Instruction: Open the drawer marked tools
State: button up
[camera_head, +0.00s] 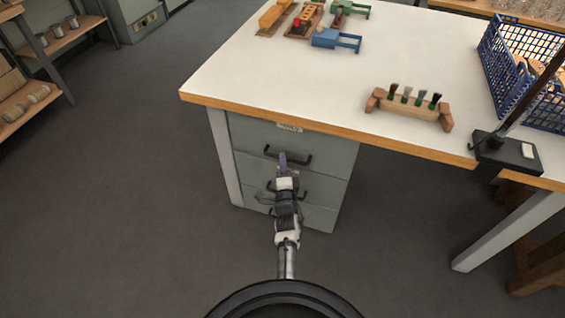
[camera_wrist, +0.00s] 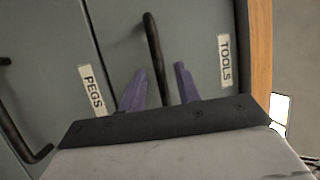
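The drawer marked TOOLS (camera_head: 255,135) is the top one of a grey cabinet under the workbench, and it looks closed. Its label (camera_wrist: 224,48) reads clearly in the turned wrist view, near the bench's wooden edge. Its dark bar handle (camera_wrist: 152,45) runs between my purple fingers in that view; the handle (camera_head: 305,162) also shows in the head view. My gripper (camera_wrist: 160,68) is open, with one finger on each side of the handle in the picture. I cannot tell whether the fingers touch it or how deep they reach.
A drawer labelled PEGS (camera_wrist: 92,90) lies just below, with its own dark handle (camera_wrist: 22,140). The white benchtop (camera_head: 300,75) with its wooden edge overhangs the cabinet. The grey floor (camera_head: 130,200) left of the cabinet is clear.

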jog(key=shift+x, duration=1)
grip_shut()
